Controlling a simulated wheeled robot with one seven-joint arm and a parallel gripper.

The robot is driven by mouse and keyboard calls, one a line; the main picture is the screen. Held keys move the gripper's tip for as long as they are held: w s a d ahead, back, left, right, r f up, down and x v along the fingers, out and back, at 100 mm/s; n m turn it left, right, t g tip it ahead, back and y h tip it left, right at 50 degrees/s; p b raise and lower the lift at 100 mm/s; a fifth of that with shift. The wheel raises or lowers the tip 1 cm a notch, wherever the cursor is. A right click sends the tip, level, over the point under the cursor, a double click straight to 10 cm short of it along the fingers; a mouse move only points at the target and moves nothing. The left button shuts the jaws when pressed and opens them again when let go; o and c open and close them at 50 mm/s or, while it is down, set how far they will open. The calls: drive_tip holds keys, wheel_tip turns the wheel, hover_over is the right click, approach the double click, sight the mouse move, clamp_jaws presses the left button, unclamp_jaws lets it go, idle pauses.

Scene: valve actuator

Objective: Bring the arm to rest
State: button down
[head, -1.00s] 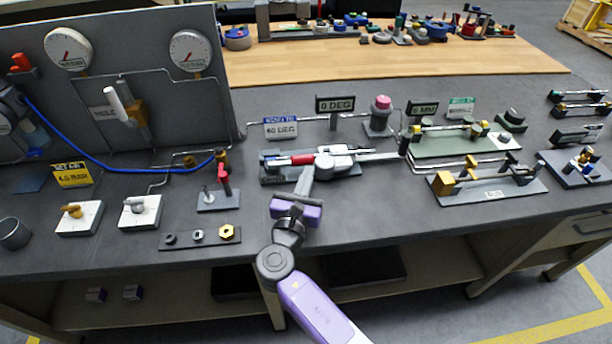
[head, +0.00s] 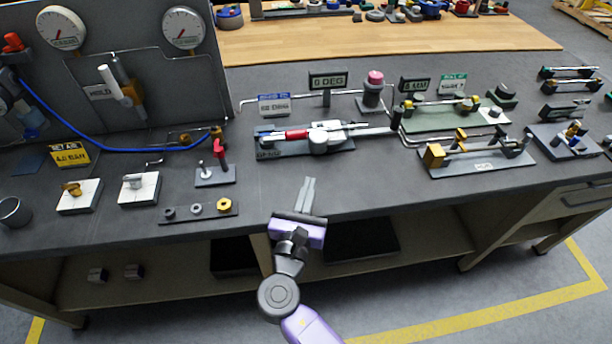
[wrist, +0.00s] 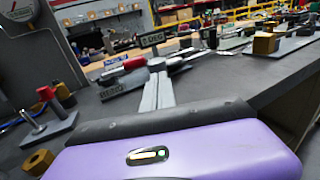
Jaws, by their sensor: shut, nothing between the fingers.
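My gripper (head: 308,192) is shut and empty, its grey fingers together. In the head view it is over the front edge of the dark workbench (head: 370,185), pointing toward the valve actuator (head: 318,136) with the red part. A gap of bare bench shows between the fingertips and the actuator. In the wrist view the fingers (wrist: 157,88) point away from the camera, with the actuator (wrist: 130,70) beyond them. The purple gripper body hides the lower part of that view.
The nut rack (head: 198,211) and red-handled valve (head: 217,160) stand left of my gripper. The gauge panel (head: 120,70) rises at the back left. A brass-ended fixture (head: 480,157) is to the right. Bench top right of my gripper is clear; a shelf (head: 420,243) lies below.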

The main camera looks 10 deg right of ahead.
drive_tip(key=shift+s, duration=0.4)
